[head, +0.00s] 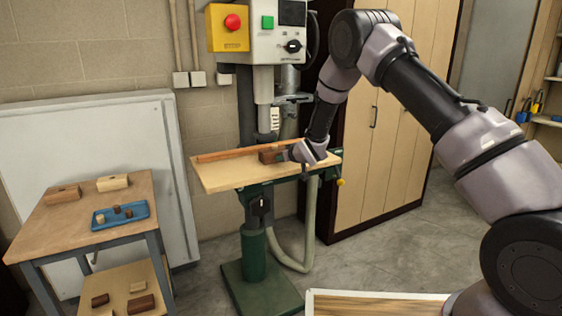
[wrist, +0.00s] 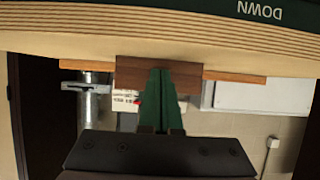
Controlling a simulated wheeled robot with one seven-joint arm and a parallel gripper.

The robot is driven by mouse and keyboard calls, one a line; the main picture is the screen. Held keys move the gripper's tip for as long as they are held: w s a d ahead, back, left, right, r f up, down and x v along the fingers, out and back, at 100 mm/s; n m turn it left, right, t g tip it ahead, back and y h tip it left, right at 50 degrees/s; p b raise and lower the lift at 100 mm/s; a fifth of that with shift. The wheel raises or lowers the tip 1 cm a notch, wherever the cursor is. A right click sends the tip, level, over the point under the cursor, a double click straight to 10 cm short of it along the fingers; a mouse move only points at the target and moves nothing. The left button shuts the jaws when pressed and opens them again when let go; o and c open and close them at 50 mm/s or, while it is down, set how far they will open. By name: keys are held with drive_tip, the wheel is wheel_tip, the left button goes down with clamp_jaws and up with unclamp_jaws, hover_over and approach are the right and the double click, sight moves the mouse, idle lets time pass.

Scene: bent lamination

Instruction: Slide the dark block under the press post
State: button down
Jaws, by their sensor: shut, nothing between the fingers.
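The dark brown block (head: 268,156) lies on the wooden press table (head: 222,178), by the long reddish fence (head: 230,152). The press post (head: 264,88) hangs above the table, close over the block's area; I cannot tell whether the block is directly beneath it. My gripper (head: 284,155) is shut and empty at the block's right side in the head view. In the upside-down wrist view, the closed green fingers (wrist: 160,72) overlap the block (wrist: 131,76); contact is not clear. The fence (wrist: 232,76) shows behind the block.
A yellow stop box (head: 228,28) is beside the press head. A side table (head: 100,188) at left carries light and brown blocks and a blue tray (head: 120,215). A tall wooden cabinet (head: 385,150) stands behind my arm. The press table's left part is clear.

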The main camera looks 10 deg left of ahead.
sight(276, 151)
drive_tip(key=shift+w+a, duration=0.65)
drive_tip(key=shift+w, duration=0.3)
drive_tip(key=shift+w+a, duration=0.65)
drive_tip(key=shift+w, duration=0.35)
drive_tip(key=shift+w+a, duration=0.65)
drive_tip(key=shift+w, duration=0.3)
drive_tip(key=shift+s+d+r, duration=0.15)
drive_tip(key=shift+s+d, duration=0.7)
drive_tip(key=shift+s, duration=0.4)
drive_tip(key=shift+s+d+r, duration=0.2)
drive_tip(key=shift+s+d, duration=0.65)
drive_tip(key=shift+s, duration=0.45)
drive_tip(key=shift+s+d+r, duration=0.15)
drive_tip(key=shift+s+d, duration=0.7)
drive_tip(key=shift+s, duration=0.4)
